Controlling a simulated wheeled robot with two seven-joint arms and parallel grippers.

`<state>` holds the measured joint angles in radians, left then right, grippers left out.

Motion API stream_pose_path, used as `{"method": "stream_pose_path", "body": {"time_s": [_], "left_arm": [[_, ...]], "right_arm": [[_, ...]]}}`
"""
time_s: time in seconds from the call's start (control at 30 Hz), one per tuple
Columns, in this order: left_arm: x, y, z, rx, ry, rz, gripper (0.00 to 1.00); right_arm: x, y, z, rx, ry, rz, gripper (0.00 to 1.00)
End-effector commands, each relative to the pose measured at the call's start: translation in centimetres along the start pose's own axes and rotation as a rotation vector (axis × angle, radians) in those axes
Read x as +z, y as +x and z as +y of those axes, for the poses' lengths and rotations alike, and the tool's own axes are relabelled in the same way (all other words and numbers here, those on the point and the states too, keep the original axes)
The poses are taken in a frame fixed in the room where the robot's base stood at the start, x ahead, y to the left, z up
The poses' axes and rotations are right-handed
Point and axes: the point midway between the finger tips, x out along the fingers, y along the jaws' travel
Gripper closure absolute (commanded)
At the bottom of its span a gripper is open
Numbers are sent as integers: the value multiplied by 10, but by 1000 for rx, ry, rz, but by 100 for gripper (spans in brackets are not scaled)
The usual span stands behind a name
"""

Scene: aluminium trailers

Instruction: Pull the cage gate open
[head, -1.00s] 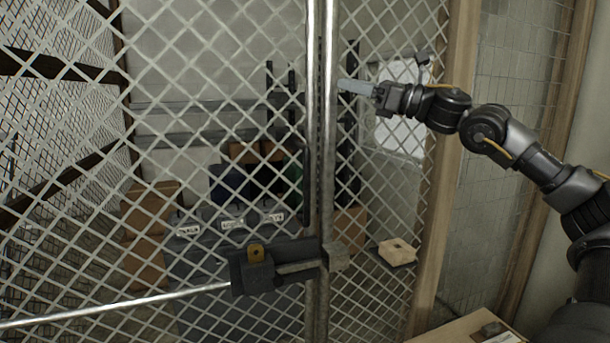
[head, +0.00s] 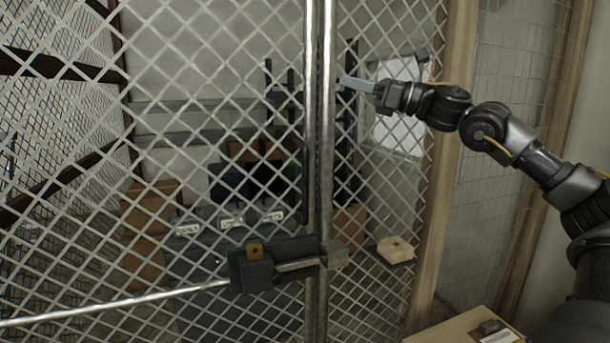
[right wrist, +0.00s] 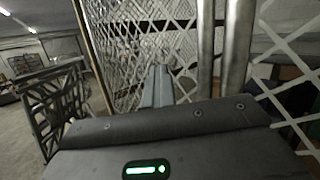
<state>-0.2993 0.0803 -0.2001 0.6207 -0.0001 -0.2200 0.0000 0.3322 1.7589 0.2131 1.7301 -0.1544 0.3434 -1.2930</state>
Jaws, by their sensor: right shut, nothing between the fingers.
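The cage gate (head: 312,90) is a wire-mesh panel with a metal edge post, standing against a second post (head: 328,120) at the middle of the head view. A dark latch box (head: 262,268) with a brass tab sits low on the gate, its bolt reaching the post. A dark vertical bar handle (head: 304,180) runs along the gate edge above the latch. My right gripper (head: 352,84) is shut and empty, right of the posts at upper height, in front of the fixed mesh. In the right wrist view its fingers (right wrist: 157,88) point toward the mesh beside the posts (right wrist: 218,50). My left gripper is not in view.
Behind the mesh stand dark bins (head: 225,225), cardboard boxes (head: 150,205) and shelving. A wooden frame post (head: 440,190) is right of the mesh.

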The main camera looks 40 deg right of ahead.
Motion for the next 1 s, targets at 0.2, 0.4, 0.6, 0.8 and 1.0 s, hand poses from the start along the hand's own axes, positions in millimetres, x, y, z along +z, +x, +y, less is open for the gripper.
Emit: {"method": "stream_pose_path", "body": {"time_s": [0.2, 0.4, 0.6, 0.8, 1.0], "left_arm": [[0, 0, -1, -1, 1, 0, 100], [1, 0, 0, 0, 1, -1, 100], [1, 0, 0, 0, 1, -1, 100], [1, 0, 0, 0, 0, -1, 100], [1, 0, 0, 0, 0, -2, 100]], "right_arm": [[0, 0, 0, 0, 0, 0, 100], [0, 0, 0, 0, 0, 0, 100], [0, 0, 0, 0, 0, 0, 100], [0, 0, 0, 0, 0, 0, 80], [0, 0, 0, 0, 0, 0, 65]]}}
